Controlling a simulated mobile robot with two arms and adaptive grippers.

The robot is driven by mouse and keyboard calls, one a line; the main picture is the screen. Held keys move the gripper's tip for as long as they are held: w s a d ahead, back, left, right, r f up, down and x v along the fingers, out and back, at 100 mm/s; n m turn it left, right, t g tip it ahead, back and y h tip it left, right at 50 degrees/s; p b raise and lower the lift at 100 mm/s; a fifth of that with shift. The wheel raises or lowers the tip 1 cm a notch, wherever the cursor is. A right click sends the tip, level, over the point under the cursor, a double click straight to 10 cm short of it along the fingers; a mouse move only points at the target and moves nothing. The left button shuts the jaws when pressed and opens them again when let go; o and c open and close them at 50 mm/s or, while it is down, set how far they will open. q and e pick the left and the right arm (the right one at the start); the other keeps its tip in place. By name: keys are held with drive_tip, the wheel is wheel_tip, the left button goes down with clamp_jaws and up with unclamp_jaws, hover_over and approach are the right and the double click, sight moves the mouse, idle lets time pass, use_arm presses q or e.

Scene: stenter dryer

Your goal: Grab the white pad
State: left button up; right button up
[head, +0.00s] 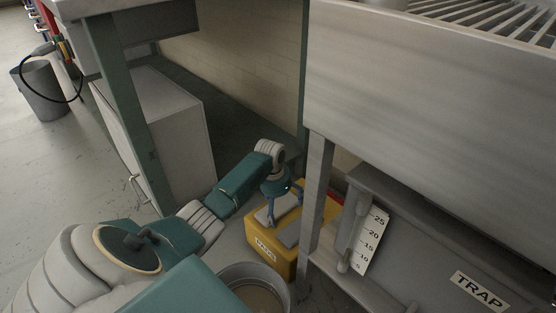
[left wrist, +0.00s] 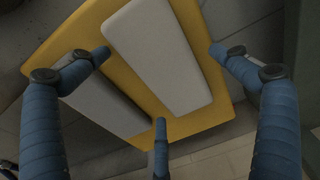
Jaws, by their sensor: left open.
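A white pad (left wrist: 160,55) lies on top of a yellow box (left wrist: 200,127) in the left wrist view. In the head view the left gripper (head: 284,205) reaches down over the box. My right gripper is not in view.
A metal leg (head: 316,190) stands close to the right of the box. A large metal housing (head: 420,90) overhangs on the right. A round bucket (head: 258,285) stands in front of the box. A grey cabinet (head: 160,135) stands behind my left arm.

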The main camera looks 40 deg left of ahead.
use_arm(q)
drive_tip(key=shift+c, duration=0.5)
drive_tip(key=c, duration=1)
drive_tip(key=shift+o, duration=0.2)
